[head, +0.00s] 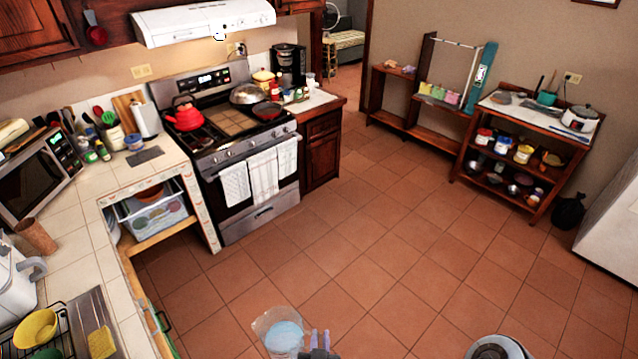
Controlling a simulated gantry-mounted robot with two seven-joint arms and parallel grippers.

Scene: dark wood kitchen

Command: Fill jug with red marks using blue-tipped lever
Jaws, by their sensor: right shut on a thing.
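A clear jug (272,328) is at the bottom centre of the head view, above the tiled floor, with a pale blue area showing inside it. I cannot make out red marks on it, and its lower part is cut off by the frame edge. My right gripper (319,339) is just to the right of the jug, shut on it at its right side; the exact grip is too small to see. My left gripper is not in view. No blue-tipped lever can be made out.
A tiled counter (75,225) runs along the left, with a microwave (35,180) and a dish rack holding a yellow bowl (36,328). The stove (240,135) stands at the back. A wooden shelf unit (520,165) stands at the right. The middle floor (340,250) is clear.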

